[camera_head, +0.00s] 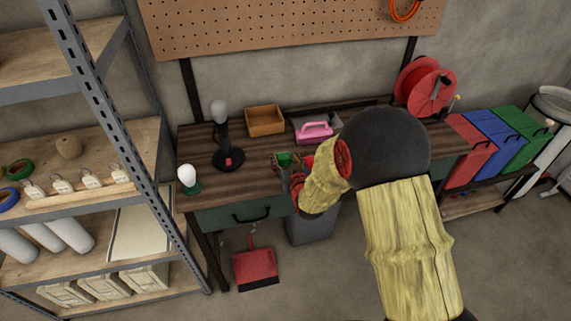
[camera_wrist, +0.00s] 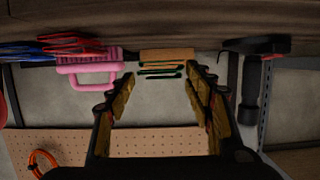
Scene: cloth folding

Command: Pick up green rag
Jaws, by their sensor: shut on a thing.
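The green rag (camera_head: 286,158) shows as a small green patch at my gripper (camera_head: 284,170), over the front part of the dark wooden workbench in the head view. My gripper is shut on the rag, and its fingers hide part of it. In the wrist view, which is upside down, the rag (camera_wrist: 161,71) appears as thin green and dark strips between the tips of my gripper (camera_wrist: 160,82). I cannot tell whether the rag still touches the bench top.
On the workbench (camera_head: 200,150) stand a black lamp (camera_head: 228,157), a wooden box (camera_head: 265,120), a pink-handled tool (camera_head: 315,132) and a red reel (camera_head: 425,85). A white bulb on a green base (camera_head: 188,178) is at the left edge. A metal shelf (camera_head: 90,95) stands left.

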